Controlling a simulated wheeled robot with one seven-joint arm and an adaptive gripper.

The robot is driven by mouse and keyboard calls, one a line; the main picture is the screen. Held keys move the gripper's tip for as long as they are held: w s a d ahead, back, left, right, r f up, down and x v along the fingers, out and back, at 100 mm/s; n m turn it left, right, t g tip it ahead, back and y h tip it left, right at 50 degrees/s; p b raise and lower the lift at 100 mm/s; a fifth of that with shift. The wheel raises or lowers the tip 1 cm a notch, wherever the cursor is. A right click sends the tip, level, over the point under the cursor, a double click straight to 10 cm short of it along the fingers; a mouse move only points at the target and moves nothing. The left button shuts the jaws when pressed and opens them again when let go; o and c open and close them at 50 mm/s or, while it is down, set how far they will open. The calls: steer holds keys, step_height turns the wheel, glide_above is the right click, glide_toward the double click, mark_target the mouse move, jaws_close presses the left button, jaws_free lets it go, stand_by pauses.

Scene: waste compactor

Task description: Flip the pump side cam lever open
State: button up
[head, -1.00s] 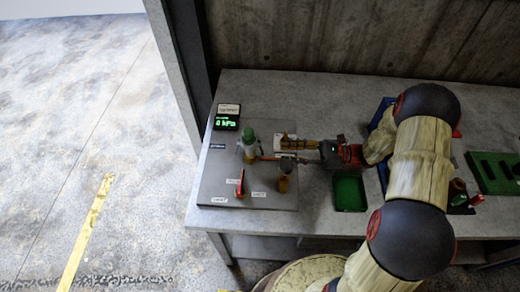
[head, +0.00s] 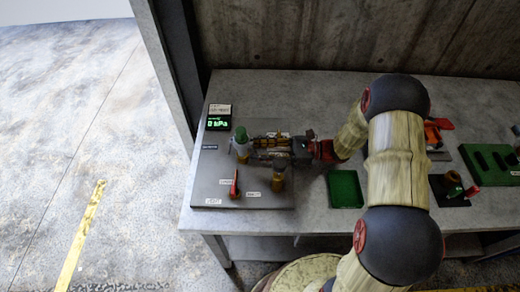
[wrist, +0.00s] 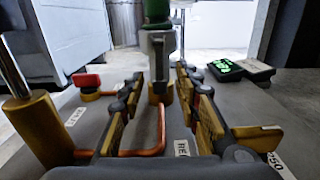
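A grey fitting with a green cap (head: 241,135) stands on the grey board (head: 217,175); in the wrist view its grey body (wrist: 157,50) stands straight ahead. My gripper (head: 257,148) reaches in from the right, its tips beside this fitting. In the wrist view my gripper (wrist: 160,78) is open, with yellow and black fingers apart on either side of the fitting. A copper-orange pipe (wrist: 160,128) runs low between the fingers. A brass fitting (head: 278,180) stands nearer the front; it shows at left in the wrist view (wrist: 38,128). I cannot make out the pump side cam lever.
A red handle (head: 234,184) stands on the board's front part; another view of a red handle (wrist: 87,80) is at left in the wrist view. A display reading 0 kPa (head: 218,123) sits at the back left. A green tray (head: 345,188) lies right of the board.

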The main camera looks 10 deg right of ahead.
steer(key=shift+c, duration=1.2)
jaws_close()
steer(key=shift+r, duration=0.1)
